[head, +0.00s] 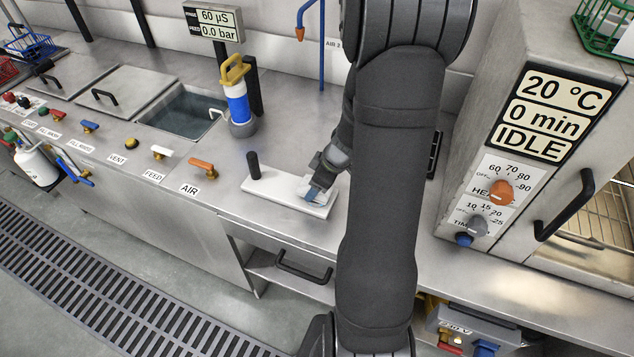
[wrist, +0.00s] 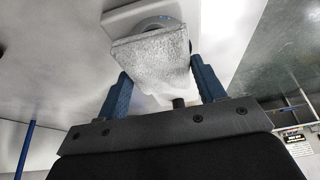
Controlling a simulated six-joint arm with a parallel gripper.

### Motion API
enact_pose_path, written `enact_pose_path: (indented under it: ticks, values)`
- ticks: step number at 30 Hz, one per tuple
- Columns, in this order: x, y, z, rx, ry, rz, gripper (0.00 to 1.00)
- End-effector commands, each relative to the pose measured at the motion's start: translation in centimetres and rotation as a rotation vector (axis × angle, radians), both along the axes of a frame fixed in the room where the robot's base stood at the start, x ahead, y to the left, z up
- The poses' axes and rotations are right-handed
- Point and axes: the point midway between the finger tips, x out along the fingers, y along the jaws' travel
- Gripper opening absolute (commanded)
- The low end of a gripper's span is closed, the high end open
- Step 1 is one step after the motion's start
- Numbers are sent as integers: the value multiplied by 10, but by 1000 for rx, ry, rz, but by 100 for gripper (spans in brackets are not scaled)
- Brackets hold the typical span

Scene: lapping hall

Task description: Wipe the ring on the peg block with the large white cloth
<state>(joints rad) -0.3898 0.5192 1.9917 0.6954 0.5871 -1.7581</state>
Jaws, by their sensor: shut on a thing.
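The white peg block (head: 270,187) lies flat on the steel bench, with an upright black peg (head: 253,165) near its left end. My gripper (head: 316,190) is over the block's right end. In the wrist view its blue fingers stand on either side of the white cloth (wrist: 150,62) and are shut on it. The cloth looks like a folded, speckled pad. The grey ring (wrist: 158,24) shows just past the cloth's edge on the block; the cloth covers part of it. Whether the cloth presses on the ring cannot be told. The ring is not clear in the head view.
A blue-and-white bottle with a yellow handle (head: 236,98) stands left of the block beside an open tank (head: 185,112). An orange AIR valve (head: 203,167) sits near the bench's front edge. An oven (head: 555,130) stands at the right, beyond my arm.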

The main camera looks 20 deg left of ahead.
Motion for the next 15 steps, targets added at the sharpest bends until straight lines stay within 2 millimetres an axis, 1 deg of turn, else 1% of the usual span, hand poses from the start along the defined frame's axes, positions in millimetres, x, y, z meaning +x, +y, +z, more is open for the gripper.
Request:
enact_pose_path:
  ticks: [1, 2, 5, 6, 9, 11, 12, 14, 15]
  values:
    - [-1, -5, -3, 0, 3, -2, 30]
    - [0, -8, 2, 0, 0, -2, 30]
    - [0, -17, -2, -1, 3, -2, 30]
    - [0, -21, 0, 0, 0, -2, 30]
    - [0, -29, -2, 0, 2, -1, 30]
    - [-1, -22, -3, 0, 2, 4, 30]
    - [0, -18, 0, 0, 0, 3, 30]
    - [-1, -13, -3, 0, 2, 5, 30]
    - [-1, -9, 0, 0, 0, 4, 30]
